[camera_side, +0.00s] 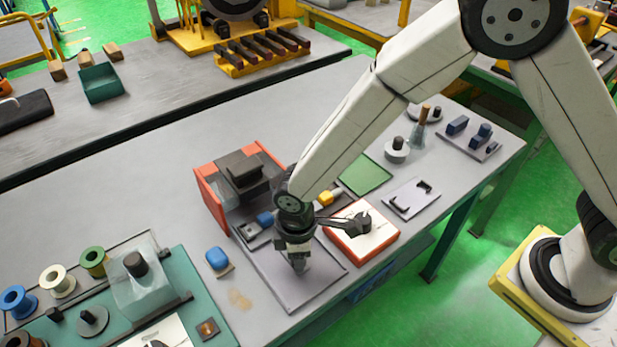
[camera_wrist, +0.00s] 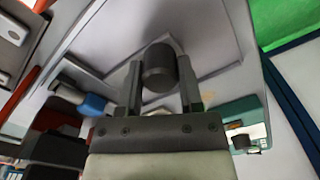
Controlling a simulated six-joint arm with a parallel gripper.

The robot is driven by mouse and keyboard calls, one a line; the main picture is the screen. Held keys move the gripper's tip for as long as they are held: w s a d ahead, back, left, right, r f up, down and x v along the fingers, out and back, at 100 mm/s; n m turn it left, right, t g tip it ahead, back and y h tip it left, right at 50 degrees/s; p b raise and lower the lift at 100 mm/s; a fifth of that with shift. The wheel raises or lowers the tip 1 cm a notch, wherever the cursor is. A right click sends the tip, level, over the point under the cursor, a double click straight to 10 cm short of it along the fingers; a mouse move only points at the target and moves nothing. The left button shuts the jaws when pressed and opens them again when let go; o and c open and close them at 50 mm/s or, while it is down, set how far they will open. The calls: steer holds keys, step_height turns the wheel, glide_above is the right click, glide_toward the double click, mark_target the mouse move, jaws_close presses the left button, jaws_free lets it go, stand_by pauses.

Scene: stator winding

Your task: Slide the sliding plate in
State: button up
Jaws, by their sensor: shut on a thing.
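The sliding plate (camera_side: 318,277) is a flat light-grey plate on the bench, in front of a red-sided fixture (camera_side: 212,200) with a dark block on top. My gripper (camera_side: 299,264) points down over the plate. In the wrist view the gripper (camera_wrist: 160,80) is shut on a dark round knob (camera_wrist: 158,62), one finger on each side. The pale plate (camera_wrist: 212,35) shows beneath the knob. The gripper hides the knob in the side view. I cannot tell how far the plate's rear edge reaches into the fixture.
A blue-handled part (camera_side: 265,219) lies beside the fixture's front. A white, orange-edged tray (camera_side: 372,246) is close on the right. A blue block (camera_side: 216,259) sits to the left, and a teal board (camera_side: 195,287) with spools further left. The bench's front edge is near the plate.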

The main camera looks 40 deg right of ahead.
steer(key=shift+w, duration=2.85)
steer(key=o, duration=0.9)
steer(key=shift+s, duration=0.1)
steer(key=shift+r, duration=0.1)
steer(key=shift+r, duration=2.9)
